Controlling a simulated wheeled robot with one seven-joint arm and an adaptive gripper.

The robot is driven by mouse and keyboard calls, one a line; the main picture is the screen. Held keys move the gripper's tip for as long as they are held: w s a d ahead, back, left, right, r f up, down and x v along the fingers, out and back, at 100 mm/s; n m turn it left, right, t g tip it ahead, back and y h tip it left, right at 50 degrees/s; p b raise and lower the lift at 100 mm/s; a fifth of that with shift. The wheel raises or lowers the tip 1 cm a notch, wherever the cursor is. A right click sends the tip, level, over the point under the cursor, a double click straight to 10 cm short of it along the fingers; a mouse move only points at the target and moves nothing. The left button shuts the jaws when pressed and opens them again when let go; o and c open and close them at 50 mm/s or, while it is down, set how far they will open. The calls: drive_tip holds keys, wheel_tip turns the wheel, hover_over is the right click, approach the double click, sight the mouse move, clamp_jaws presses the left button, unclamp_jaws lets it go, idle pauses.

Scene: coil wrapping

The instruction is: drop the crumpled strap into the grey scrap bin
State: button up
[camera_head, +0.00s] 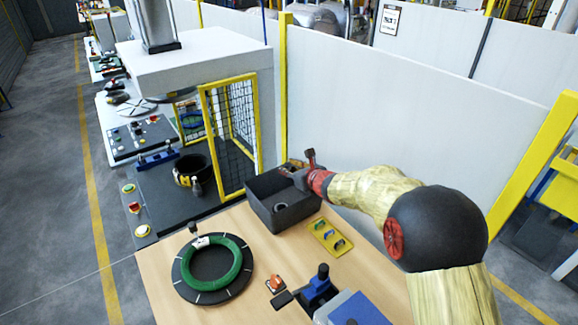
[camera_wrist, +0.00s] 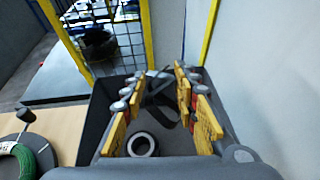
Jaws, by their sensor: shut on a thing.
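The grey scrap bin (camera_head: 277,218) stands at the back of the wooden table, and its wall also shows in the wrist view (camera_wrist: 97,110). My gripper (camera_head: 293,172) is over the far part of the bin's opening. In the wrist view my gripper (camera_wrist: 160,82) has its yellow fingers closed on the crumpled strap (camera_wrist: 160,97), a dark looped band that hangs between the fingertips with the bin behind it. The strap is hard to make out in the head view. I cannot tell whether it touches the bin floor.
A roll (camera_wrist: 142,144) lies in the bin. A green coil (camera_head: 241,262) lies on a round dark plate left of the bin. A yellow plate (camera_head: 330,237) lies to its right. A yellow mesh guard (camera_head: 231,130) and a white wall (camera_head: 400,120) stand close behind.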

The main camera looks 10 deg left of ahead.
drive_tip(key=shift+f, duration=0.15)
drive_tip(key=o, duration=1)
drive_tip(key=v, duration=1.2)
